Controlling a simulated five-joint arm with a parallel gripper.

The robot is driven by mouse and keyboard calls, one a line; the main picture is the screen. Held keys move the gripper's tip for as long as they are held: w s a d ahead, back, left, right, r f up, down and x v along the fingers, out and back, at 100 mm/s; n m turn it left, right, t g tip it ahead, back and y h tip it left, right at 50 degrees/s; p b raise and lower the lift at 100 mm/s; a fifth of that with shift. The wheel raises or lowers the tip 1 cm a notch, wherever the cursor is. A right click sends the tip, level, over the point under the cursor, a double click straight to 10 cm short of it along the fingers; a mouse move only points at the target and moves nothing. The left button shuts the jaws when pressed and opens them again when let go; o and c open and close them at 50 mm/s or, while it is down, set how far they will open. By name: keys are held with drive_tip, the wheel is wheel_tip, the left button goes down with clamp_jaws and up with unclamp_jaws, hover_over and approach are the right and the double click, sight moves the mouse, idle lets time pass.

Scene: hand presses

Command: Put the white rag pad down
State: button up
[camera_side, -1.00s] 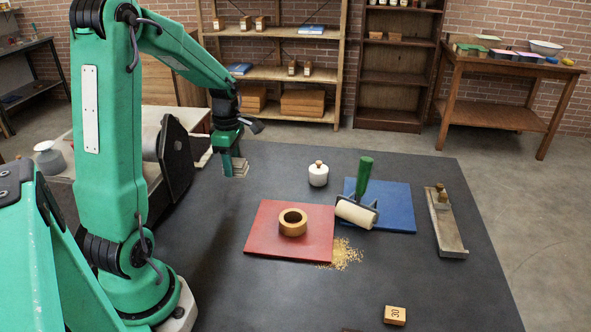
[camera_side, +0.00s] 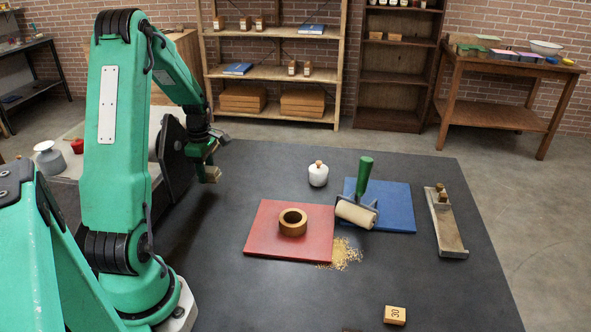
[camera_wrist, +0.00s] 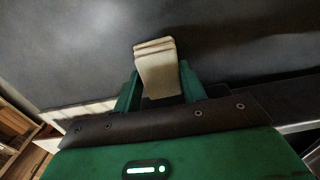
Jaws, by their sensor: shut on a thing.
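The white rag pad (camera_wrist: 158,72) is an off-white folded block held between the two green fingers of my gripper (camera_wrist: 160,88) in the wrist view. In the side view my gripper (camera_side: 207,172) is at the left part of the dark table, with the pad (camera_side: 212,174) at its tips. The pad appears to be above the dark surface; the exact gap is hard to tell. My gripper is shut on the pad.
The dark table (camera_side: 230,285) has free room at the front. A red board (camera_side: 262,240) carries a tape ring (camera_side: 292,222). A white jar (camera_side: 318,175) stands behind. Yellow grains (camera_side: 345,255) are spilled nearby.

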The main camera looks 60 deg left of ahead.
drive_tip(key=shift+f, duration=2.05)
drive_tip(key=o, duration=1)
drive_tip(key=shift+f, duration=0.15)
drive_tip(key=shift+c, duration=0.2)
wheel_tip(320, 180, up, 12)
drive_tip(key=shift+r, duration=0.2)
